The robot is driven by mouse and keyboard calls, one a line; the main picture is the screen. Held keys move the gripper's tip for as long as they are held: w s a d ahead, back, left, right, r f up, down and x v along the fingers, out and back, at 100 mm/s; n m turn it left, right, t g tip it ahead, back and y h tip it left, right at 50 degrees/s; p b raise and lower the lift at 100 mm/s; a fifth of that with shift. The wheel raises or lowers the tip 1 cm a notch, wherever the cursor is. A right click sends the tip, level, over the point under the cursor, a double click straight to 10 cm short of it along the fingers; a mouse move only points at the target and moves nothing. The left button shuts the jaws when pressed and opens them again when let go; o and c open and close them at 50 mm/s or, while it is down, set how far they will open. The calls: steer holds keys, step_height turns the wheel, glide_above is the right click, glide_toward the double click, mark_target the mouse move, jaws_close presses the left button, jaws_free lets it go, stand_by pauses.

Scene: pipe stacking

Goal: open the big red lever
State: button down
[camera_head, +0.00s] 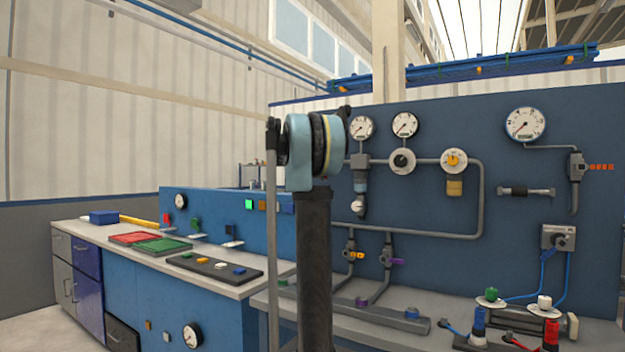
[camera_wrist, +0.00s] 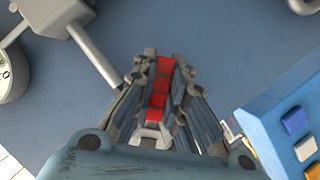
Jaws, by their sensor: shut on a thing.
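In the wrist view, a red segmented lever (camera_wrist: 158,99) lies lengthwise between the grey fingers of my gripper (camera_wrist: 163,66). The fingers are shut on it, one on each side. The far end of the lever is close to a grey pipe that comes from the upper left. In the head view, my own arm hides my gripper and this lever. Another red-orange segmented handle (camera_head: 601,167) shows on a grey valve at the far right of the panel in the head view, apart from my arm.
The blue wall panel (camera_head: 520,90) carries gauges (camera_head: 404,125), grey pipes (camera_head: 440,234) and small valves with orange and purple handles. A blue box with coloured buttons (camera_wrist: 280,122) is close on the right in the wrist view. A workbench (camera_head: 80,234) with trays is at left.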

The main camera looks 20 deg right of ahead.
steer(key=n, duration=0.1)
steer(key=r+n+h, duration=0.1)
steer(key=n, duration=0.1)
steer(key=r+n+h, duration=0.1)
steer(key=shift+s+d+r+g, duration=0.25)
steer(key=shift+s+d+g, duration=0.15)
steer(key=shift+s+d+r+n+h, duration=0.1)
steer(key=shift+r+n+h, duration=0.4)
steer(key=shift+n, duration=0.45)
steer(key=shift+s+r+n+h, duration=0.1)
steer(key=shift+r+n+h, duration=0.4)
steer(key=shift+n, duration=0.45)
steer(key=c, duration=1.7)
jaws_free()
steer(key=shift+w, duration=0.15)
steer(key=shift+o, duration=0.6)
steer(key=shift+s, duration=0.2)
steer(key=v, duration=1.2)
steer(key=shift+w+f, duration=0.1)
steer(key=shift+f, duration=0.05)
